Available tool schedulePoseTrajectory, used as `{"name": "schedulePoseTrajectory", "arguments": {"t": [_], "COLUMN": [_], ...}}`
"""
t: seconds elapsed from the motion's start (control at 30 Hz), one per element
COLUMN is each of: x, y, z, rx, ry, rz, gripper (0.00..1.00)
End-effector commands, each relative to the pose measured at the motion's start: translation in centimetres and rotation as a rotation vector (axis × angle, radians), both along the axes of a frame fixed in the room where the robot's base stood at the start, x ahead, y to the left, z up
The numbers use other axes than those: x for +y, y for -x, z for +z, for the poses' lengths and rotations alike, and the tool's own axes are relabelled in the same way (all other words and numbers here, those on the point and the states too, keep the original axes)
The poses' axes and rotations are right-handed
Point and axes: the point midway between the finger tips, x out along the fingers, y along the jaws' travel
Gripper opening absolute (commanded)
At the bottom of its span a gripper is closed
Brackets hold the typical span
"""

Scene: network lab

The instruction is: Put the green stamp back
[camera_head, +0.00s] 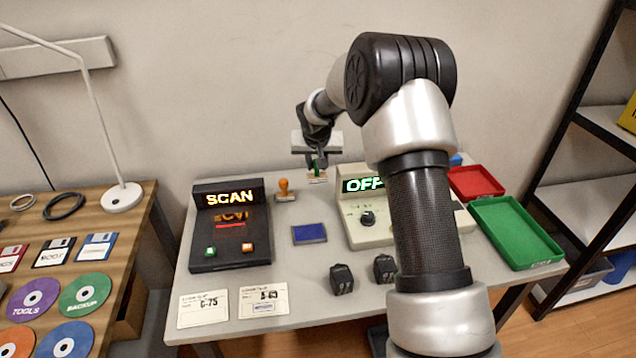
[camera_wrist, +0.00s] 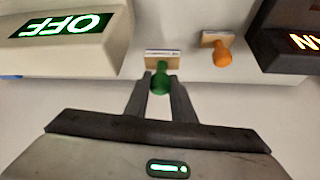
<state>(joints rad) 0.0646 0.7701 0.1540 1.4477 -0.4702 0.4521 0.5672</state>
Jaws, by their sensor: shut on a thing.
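The green stamp has a green handle on a pale block base. In the wrist view the green stamp (camera_wrist: 161,78) is between the two fingers of my gripper (camera_wrist: 161,88), which is shut on its handle. In the head view my gripper (camera_head: 317,160) is at the back of the grey table, between the scanner and the device reading OFF, and the green stamp (camera_head: 317,177) hangs beneath it. I cannot tell if its base touches the table. A similar stamp with an orange handle (camera_head: 284,189) stands to its left, and also shows in the wrist view (camera_wrist: 222,54).
The black SCAN device (camera_head: 229,243) is at left and the cream OFF device (camera_head: 372,232) at right. A blue ink pad (camera_head: 309,234) lies between them. Two cards, two small black blocks, and red (camera_head: 474,182) and green (camera_head: 515,230) trays are also on the table.

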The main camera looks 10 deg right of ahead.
Motion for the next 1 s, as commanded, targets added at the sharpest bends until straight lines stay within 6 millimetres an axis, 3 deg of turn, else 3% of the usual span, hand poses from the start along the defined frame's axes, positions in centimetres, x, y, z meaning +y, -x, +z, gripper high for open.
{"name": "schedulePoseTrajectory", "arguments": {"t": [0.03, 0.4, 0.8, 0.83, 0.9, 1.0], "x": [0.0, 0.0, 0.0, 0.0, 0.0, 0.0], "y": [0.1, 0.0, 0.0, 0.0, 0.0, 0.0], "z": [-1.2, -5.5, -6.1, -6.0, -5.9, -5.9], "rx": [0.002, 0.001, -0.001, -0.001, -0.001, -0.001], "ry": [0.000, 0.001, 0.000, 0.000, 0.000, 0.000], "rz": [0.001, 0.000, -0.001, -0.001, -0.001, -0.001], "gripper": [0.08, 0.08, 0.08, 0.26, 0.38, 0.41]}}
